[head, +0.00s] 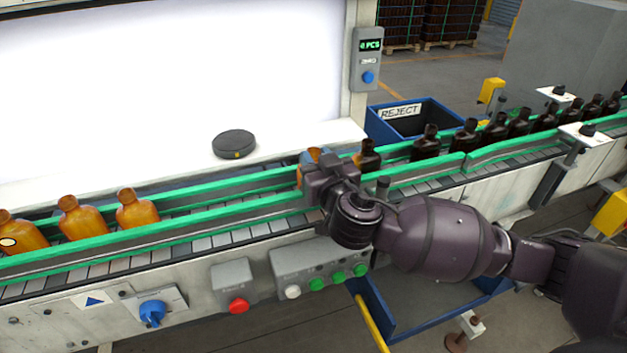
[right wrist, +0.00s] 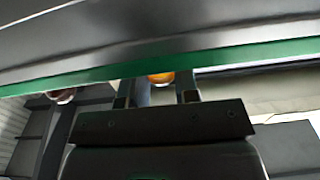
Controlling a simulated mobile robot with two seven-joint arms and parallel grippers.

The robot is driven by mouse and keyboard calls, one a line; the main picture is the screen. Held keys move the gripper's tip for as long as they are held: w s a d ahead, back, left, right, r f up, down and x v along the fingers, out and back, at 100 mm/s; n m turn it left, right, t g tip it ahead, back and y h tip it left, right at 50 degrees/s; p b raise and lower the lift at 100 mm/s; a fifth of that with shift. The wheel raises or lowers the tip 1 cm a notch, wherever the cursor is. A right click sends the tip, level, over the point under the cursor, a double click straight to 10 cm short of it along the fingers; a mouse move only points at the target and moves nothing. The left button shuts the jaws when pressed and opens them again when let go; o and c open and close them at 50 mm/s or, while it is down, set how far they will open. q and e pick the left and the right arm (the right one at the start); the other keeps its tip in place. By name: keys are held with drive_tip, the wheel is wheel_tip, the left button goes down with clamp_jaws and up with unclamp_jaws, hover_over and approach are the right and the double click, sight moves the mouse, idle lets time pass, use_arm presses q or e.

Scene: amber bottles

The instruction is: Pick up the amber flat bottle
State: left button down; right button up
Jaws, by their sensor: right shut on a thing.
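An amber bottle (head: 312,155) stands on the conveyor between the green rails, mostly hidden behind my right gripper (head: 314,172). In the right wrist view a small amber part of the bottle (right wrist: 161,78) shows between the two fingers of the right gripper (right wrist: 158,92), which is shut on it. Its lower part is hidden. Three more amber flat bottles stand on the belt at the left, one of them (head: 137,211) nearest to the gripper. My left gripper is not in view.
A dark bottle (head: 367,158) stands just right of the gripper, with several more in a row beyond. Green guide rails (head: 222,216) run along both sides of the belt. A black puck (head: 234,145) lies on the white ledge. A blue reject bin (head: 410,120) stands behind.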

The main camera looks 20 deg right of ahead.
drive_tip(key=shift+f, duration=0.25)
clamp_jaws()
